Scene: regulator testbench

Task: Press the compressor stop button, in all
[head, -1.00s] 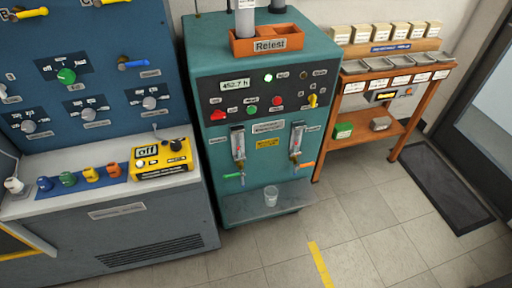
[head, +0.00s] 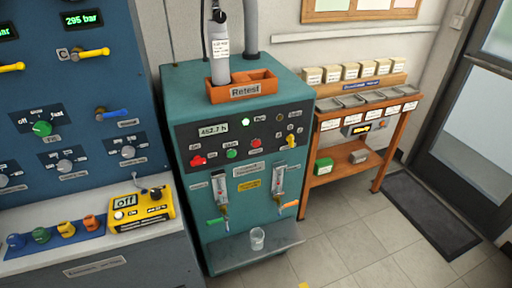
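The teal compressor cabinet (head: 240,190) stands in the middle of the head view. Its dark front panel (head: 183,139) carries a round red button (head: 255,143) and a round green button (head: 231,154). A larger red control (head: 198,160) sits at the panel's left and a yellow handle (head: 291,140) at its right. The small labels are too blurred to read surely. A lamp (head: 246,122) glows green, and the display (head: 212,131) reads about 452.7 h. Neither of my grippers shows, and nothing covers the buttons.
A blue console (head: 80,140) with knobs and a yellow box (head: 142,208) stands left. An orange Retest tray (head: 245,91) holding a grey bottle (head: 220,55) is on the cabinet. A glass (head: 257,238) stands on its lower shelf. Right are an orange rack (head: 312,160) and open floor.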

